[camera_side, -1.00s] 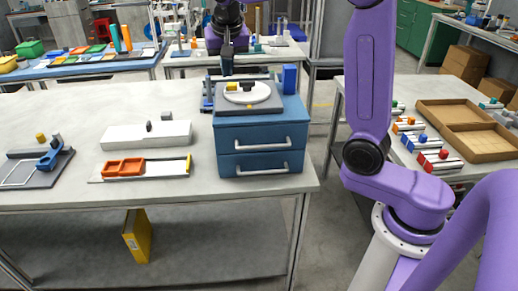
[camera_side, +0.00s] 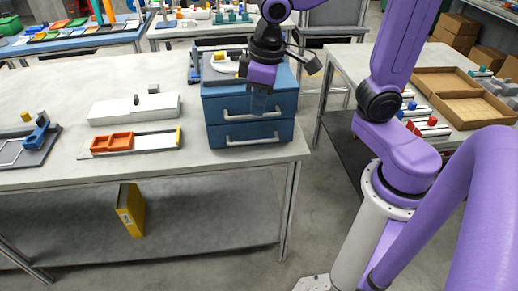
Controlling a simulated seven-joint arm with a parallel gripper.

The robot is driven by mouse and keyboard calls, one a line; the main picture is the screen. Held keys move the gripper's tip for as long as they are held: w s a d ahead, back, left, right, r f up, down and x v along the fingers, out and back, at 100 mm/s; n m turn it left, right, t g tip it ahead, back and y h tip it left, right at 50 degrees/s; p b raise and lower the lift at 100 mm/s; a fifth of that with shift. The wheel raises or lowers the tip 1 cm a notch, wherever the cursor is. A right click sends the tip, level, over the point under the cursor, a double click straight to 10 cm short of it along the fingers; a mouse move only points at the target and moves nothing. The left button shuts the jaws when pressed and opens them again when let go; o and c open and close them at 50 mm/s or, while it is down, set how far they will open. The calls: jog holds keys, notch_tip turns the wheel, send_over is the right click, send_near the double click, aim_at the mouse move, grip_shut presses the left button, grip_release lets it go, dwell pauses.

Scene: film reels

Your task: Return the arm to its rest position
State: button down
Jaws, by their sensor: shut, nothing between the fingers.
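My gripper (camera_side: 259,103) points down in front of the upper drawer of the blue drawer unit (camera_side: 272,137). It is shut with nothing seen held; the fingers blend with the blue behind them. The purple wrist and a dark bracket hide part of the unit's top. A white disc (camera_side: 226,66) with a yellow piece on it lies on a grey plate on top of the unit, partly hidden by my wrist.
On the worktable (camera_side: 60,80) are a white box (camera_side: 134,109), an orange tray (camera_side: 112,142) and a grey plate with a blue piece (camera_side: 38,133). A yellow binder (camera_side: 130,211) stands on the lower shelf. Brown trays (camera_side: 462,107) are on the right table. The aisle floor is clear.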

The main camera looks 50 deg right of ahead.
jog(key=s+d+f+n, duration=0.2)
jog(key=s+n, duration=0.1)
jog(key=s, duration=0.4)
jog(key=s+d+f+n+g, duration=0.1)
jog(key=s+f+n, duration=0.1)
jog(key=s, duration=0.6)
jog(key=shift+d+n, duration=0.4)
jog(key=shift+n, duration=0.5)
jog(key=shift+f, duration=0.1)
